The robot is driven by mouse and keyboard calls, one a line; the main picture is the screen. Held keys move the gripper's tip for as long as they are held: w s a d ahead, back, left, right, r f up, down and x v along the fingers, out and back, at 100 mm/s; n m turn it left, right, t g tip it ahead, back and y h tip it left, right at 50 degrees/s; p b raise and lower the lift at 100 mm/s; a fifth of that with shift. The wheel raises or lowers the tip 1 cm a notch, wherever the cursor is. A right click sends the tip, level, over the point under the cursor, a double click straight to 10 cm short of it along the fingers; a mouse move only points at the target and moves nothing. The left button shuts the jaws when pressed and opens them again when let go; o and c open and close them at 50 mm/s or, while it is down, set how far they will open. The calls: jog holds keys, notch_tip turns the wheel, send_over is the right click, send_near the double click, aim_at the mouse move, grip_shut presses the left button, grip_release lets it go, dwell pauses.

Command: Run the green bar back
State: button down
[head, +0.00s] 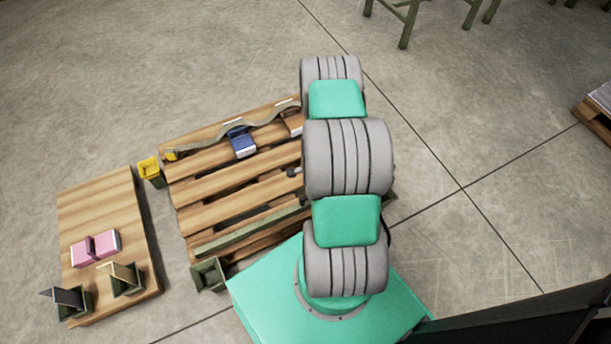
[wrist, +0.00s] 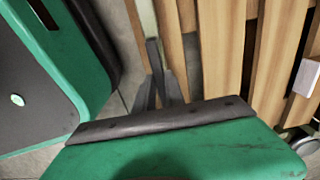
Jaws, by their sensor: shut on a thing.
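The long green bar (head: 250,228) lies along the near side of the wooden pallet (head: 240,190) in the head view. It passes behind my arm, and a short end shows to the arm's right. In the wrist view the bar (wrist: 148,20) runs up from my fingertips, beside the pallet slats (wrist: 215,50). My gripper (wrist: 154,48) is shut on the green bar. In the head view my arm hides most of the gripper and the bar's grasped part.
On the pallet's far side are a blue block (head: 241,141), a brown block (head: 291,116) and a wavy grey strip (head: 215,141). A wooden board (head: 92,200) with a pink block (head: 95,247) lies left.

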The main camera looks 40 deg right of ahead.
jog(key=shift+s, duration=0.55)
jog(key=shift+s+a, duration=0.1)
jog(key=c, duration=1.4)
grip_release()
jog(key=shift+r, duration=0.3)
notch_tip(320, 180, up, 7)
jog(key=p, duration=0.3)
jog(key=shift+r, duration=0.15)
